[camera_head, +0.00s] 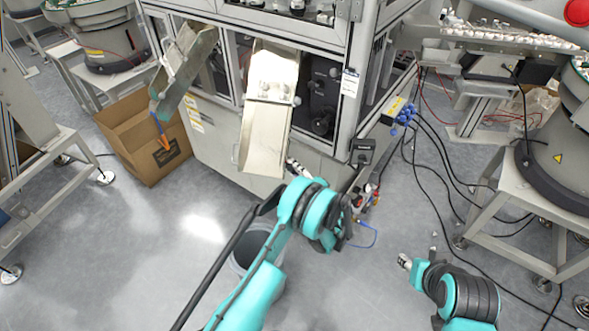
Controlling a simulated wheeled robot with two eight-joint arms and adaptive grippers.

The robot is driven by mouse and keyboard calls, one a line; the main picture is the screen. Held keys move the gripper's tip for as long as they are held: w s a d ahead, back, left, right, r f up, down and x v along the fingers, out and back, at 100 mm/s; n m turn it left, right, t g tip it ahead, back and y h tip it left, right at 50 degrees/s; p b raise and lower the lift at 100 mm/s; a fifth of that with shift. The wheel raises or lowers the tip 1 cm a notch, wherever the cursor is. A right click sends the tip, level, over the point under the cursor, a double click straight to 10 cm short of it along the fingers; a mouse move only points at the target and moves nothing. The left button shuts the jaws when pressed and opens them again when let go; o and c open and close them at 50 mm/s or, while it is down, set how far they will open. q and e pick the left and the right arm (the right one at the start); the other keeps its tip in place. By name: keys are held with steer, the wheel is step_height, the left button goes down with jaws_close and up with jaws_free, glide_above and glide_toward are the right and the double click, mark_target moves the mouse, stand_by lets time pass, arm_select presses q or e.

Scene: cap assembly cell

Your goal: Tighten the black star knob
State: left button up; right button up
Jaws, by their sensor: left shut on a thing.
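My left arm reaches up the middle of the head view to the lower right edge of the metal chute (264,135). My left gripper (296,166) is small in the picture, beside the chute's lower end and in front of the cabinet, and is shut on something. The held part is too small and covered to make out; it fits the black star knob, whose star shape I cannot see. My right gripper (405,261) is low on the right over the floor, apart from the machine. Its fingers are too small to read.
Round black knobs (321,125) show on the machine right of the chute. A second chute (183,70) slopes toward a cardboard box (125,148). A grey bin (240,262) stands behind my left arm. Cables (440,190) cross the floor on the right. Floor at lower left is clear.

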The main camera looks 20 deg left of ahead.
arm_select(q)
steer(key=m+g, duration=0.1)
steer(key=m+g+h+p, duration=0.1)
steer(key=m+h, duration=0.1)
steer(key=shift+r+m+g, duration=0.25)
steer(key=shift+m+g, duration=0.05)
steer(key=shift+g, duration=0.1)
stand_by(0.4)
steer(key=o, duration=1.2)
steer(key=shift+c, duration=0.2)
steer(key=v, duration=1.2)
steer(key=shift+w, duration=0.1)
